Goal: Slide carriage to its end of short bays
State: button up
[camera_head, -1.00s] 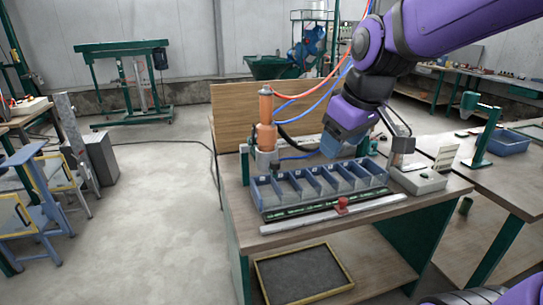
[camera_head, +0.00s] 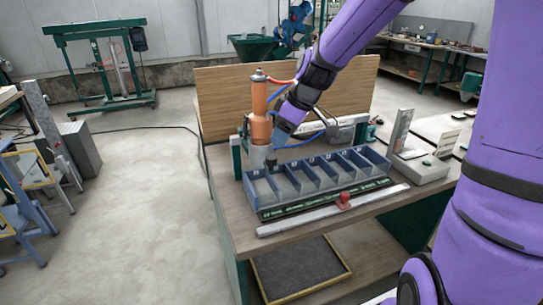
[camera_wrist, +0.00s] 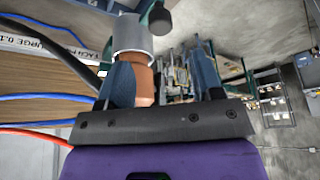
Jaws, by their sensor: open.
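The carriage carries an upright orange spray cylinder (camera_head: 260,108) with a grey collar (camera_head: 259,156), at the left end of the row of blue-walled bays (camera_head: 318,180). My gripper (camera_head: 283,130) is just right of the cylinder, at the height of its lower part, and looks tilted. In the wrist view, my gripper (camera_wrist: 163,76) is open. The orange cylinder (camera_wrist: 144,82) and its pale grey collar (camera_wrist: 131,36) show by the left finger, which hides part of them. I cannot tell whether the fingers touch it.
A ruler-like bar (camera_head: 290,222) with a red slider (camera_head: 344,201) runs along the front of the bays. A wooden board (camera_head: 222,100) stands behind. Blue and red hoses hang near my gripper. A grey block with an upright plate (camera_head: 420,167) stands right of the bays.

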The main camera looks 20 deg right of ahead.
aim_at(272, 157)
jog(key=x, duration=0.9)
grip_shut()
jog(key=d, duration=1.5)
grip_release()
dwell(0.4)
